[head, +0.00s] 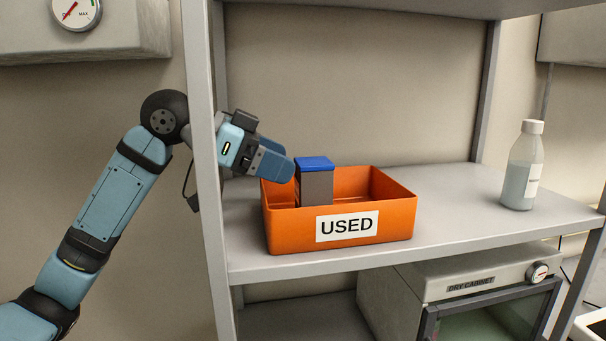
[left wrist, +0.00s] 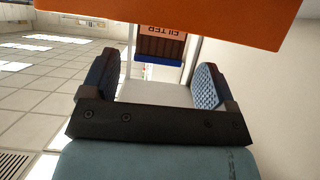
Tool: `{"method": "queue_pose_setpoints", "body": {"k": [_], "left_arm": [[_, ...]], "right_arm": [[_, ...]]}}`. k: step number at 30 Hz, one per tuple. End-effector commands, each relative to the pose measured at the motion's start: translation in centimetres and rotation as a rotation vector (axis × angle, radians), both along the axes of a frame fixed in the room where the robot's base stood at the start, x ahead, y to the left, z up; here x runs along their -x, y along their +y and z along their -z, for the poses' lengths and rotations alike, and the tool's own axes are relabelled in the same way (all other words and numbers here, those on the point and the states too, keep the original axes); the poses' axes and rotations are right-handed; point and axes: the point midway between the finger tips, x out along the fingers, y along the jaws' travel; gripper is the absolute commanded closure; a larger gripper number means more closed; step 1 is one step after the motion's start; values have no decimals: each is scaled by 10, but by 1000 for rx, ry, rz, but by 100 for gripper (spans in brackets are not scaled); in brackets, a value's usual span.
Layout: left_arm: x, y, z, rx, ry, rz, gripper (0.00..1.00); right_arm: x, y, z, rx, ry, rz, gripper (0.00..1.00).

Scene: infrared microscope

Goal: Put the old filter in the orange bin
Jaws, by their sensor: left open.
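The old filter (head: 317,184), a grey block with a blue cap, stands upright in the left part of the orange bin (head: 285,231). The bin carries a "USED" label, and its front wall hides the filter's lower end. My left gripper (head: 284,164) is at the bin's left side, just left of the filter's blue cap. In the left wrist view its two blue padded fingers (left wrist: 152,82) are spread with nothing between them. The filter (left wrist: 160,48) shows beyond them, with its blue edge toward the gripper and part of an upside-down label. My right gripper is not in view.
The bin stands on a grey shelf (head: 450,211), clear to its right up to a capped bottle (head: 521,167). A shelf post (head: 207,150) crosses in front of my left arm. A dry cabinet (head: 470,285) sits below.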

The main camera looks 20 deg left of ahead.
Motion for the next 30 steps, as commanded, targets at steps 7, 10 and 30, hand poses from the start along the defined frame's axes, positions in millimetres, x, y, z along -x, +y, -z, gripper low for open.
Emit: {"method": "queue_pose_setpoints", "body": {"k": [7, 10, 30], "left_arm": [[22, 34, -18, -1, 0, -2, 19], [27, 41, -23, -1, 0, -1, 19], [29, 44, -25, -1, 1, 0, 19]], "right_arm": [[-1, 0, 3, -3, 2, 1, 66], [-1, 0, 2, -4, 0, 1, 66], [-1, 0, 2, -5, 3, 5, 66]]}}
